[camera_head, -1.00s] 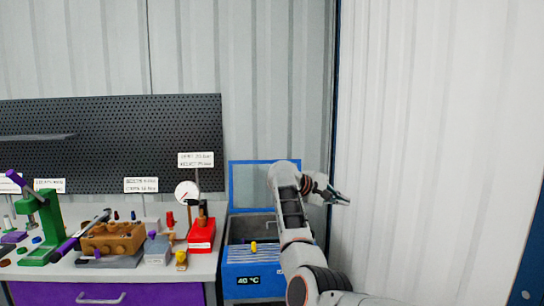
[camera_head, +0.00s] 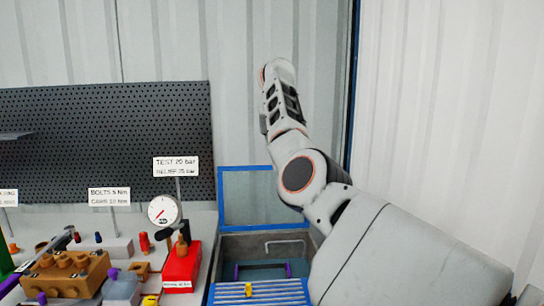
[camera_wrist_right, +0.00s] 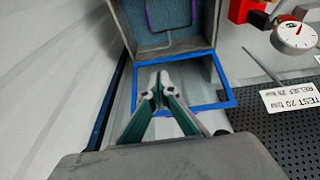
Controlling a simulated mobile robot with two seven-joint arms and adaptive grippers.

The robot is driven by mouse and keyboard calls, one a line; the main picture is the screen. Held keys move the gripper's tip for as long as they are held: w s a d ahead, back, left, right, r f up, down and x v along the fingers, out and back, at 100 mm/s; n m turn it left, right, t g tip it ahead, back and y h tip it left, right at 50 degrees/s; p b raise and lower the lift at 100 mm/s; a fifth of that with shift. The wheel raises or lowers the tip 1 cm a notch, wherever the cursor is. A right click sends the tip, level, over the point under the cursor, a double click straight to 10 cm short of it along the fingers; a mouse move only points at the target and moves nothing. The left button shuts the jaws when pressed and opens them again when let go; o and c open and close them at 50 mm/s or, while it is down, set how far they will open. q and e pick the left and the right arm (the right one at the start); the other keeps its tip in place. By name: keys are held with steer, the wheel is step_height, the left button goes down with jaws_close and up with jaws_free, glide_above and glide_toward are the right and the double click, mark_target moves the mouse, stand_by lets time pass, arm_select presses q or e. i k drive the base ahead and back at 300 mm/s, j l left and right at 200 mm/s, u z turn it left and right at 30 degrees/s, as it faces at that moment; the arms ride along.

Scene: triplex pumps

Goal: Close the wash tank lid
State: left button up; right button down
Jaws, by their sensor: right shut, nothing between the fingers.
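The wash tank lid (camera_head: 222,200) is a clear pane in a blue frame, standing open and upright at the back of the wash tank (camera_head: 228,243). My right arm covers the lid's right side in the head view. In the right wrist view the picture is turned over: the tank (camera_wrist_right: 207,22) is at the top and the lid frame (camera_wrist_right: 227,82) below it. My right gripper (camera_wrist_right: 158,82) is shut and empty, its fingertips overlapping the lid's opening near the tank edge. I cannot tell whether they touch the lid. My left gripper is not in view.
A blue slatted shelf (camera_head: 262,292) with a yellow piece spans the tank's front. A purple-handled basket (camera_head: 262,270) sits inside. A gauge (camera_head: 164,211) and red block (camera_head: 181,270) stand left of the tank. A pegboard (camera_head: 100,140) and corrugated walls close off the back and right.

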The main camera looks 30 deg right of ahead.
mark_target(220, 169)
steer(key=i+l, duration=0.75)
steer(key=i, duration=0.15)
